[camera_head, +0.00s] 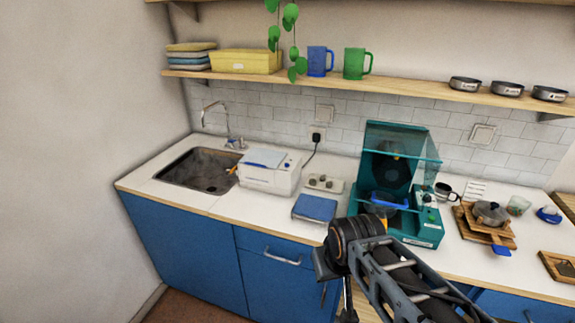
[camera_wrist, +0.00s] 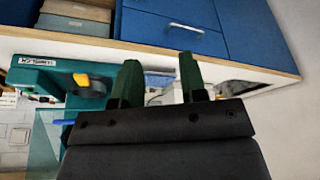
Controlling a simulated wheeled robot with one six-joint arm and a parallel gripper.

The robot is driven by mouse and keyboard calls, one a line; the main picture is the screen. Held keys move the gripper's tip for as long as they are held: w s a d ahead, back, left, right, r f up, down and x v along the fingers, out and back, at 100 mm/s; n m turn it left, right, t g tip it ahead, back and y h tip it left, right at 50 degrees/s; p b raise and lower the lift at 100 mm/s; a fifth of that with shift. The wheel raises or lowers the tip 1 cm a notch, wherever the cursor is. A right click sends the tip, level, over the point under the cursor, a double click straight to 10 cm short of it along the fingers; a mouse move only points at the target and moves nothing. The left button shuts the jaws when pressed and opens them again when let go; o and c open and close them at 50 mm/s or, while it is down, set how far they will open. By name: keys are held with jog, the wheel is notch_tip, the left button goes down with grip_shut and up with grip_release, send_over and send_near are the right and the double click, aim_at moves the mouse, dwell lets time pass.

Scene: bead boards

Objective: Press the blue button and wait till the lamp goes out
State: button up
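I cannot make out a lit lamp. In the head view, the fingers are hidden.
A blue flat-topped device (camera_head: 315,208) and a small knobbed panel (camera_head: 325,183) lie between the machines. Wooden boards with a pot (camera_head: 489,213) stand at the right. The shelf (camera_head: 400,88) holds mugs and bowls. The counter's front left (camera_head: 200,199) is clear.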

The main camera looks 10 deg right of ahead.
grip_shut()
dwell(1.5)
